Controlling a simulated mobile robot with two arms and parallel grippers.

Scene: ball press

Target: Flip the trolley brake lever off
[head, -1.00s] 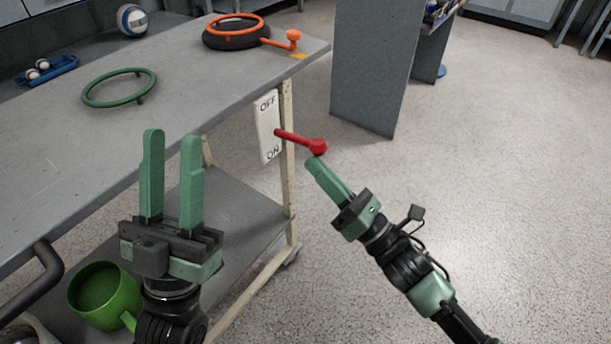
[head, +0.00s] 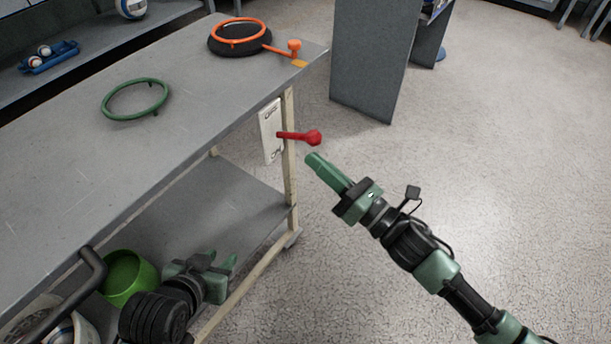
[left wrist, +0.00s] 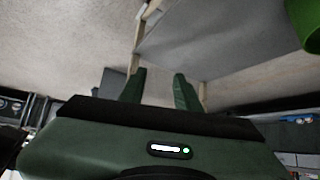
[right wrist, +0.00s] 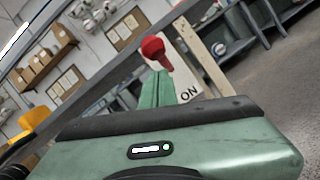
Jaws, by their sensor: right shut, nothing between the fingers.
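The red brake lever (head: 312,137) sticks out from a white plate (head: 268,132) on the trolley's end leg, marked OFF at the top and ON at the bottom. It points out about level in the head view. My right gripper (head: 313,158) is shut and empty, its tips just below the red knob. In the right wrist view the knob (right wrist: 152,47) shows just beyond the shut fingers (right wrist: 157,88), with ON beside them; I cannot tell whether they touch. My left gripper (head: 228,263) is open and empty, low beside the trolley's lower shelf.
The trolley's top (head: 60,150) bears a green ring (head: 135,84) and a black-and-orange ring (head: 240,38) with an orange arm. A green pot (head: 130,275) stands on the lower shelf (head: 250,195). A grey cabinet (head: 365,70) stands behind; the floor at right is open.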

